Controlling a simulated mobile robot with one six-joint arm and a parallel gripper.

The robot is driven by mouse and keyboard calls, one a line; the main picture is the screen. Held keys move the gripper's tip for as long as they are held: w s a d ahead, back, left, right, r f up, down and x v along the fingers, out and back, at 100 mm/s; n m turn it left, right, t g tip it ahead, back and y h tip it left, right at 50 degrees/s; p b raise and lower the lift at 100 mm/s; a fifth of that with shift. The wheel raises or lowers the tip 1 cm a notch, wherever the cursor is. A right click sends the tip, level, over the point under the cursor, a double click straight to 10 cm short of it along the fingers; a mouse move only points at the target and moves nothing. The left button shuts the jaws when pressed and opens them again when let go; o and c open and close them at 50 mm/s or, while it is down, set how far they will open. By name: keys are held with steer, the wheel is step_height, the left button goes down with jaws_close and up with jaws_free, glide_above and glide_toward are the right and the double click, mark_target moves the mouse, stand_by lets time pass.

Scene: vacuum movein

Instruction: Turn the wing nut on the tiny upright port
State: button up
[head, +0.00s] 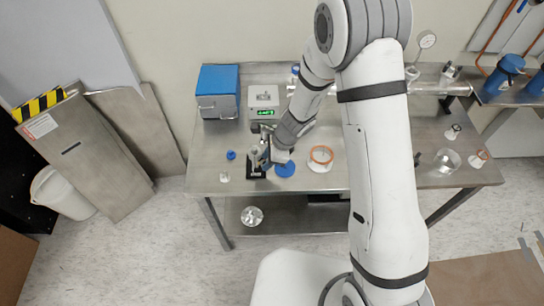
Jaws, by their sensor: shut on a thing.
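My gripper (260,159) is low over the front left part of the steel table, at a small grey upright piece (254,153) on a black base (257,174). I take this piece to be the tiny upright port. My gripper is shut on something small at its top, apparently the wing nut. The fingers and the small scale hide the wing nut's shape and angle.
A blue disc (285,169) and a white flange with an orange ring (321,158) lie close to the right. A small blue cap (231,155) and a small white fitting (224,177) are left. A blue box (218,92) and a display unit (264,101) stand behind.

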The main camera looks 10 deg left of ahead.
steer(key=shift+w+a+r+m+g+h+p, duration=0.15)
steer(key=shift+w+g+h+p, duration=0.15)
steer(key=shift+g, duration=0.5)
steer(key=shift+w+a+f+m+g+h+p, duration=0.1)
steer(key=shift+w+m+g+p, duration=0.2)
steer(key=shift+g, duration=0.5)
stand_by(2.8)
steer(key=o, duration=1)
steer(key=shift+c, duration=0.2)
steer(key=shift+d, duration=0.1)
steer(key=shift+p+v, duration=0.35)
steer(key=shift+v, duration=3.6)
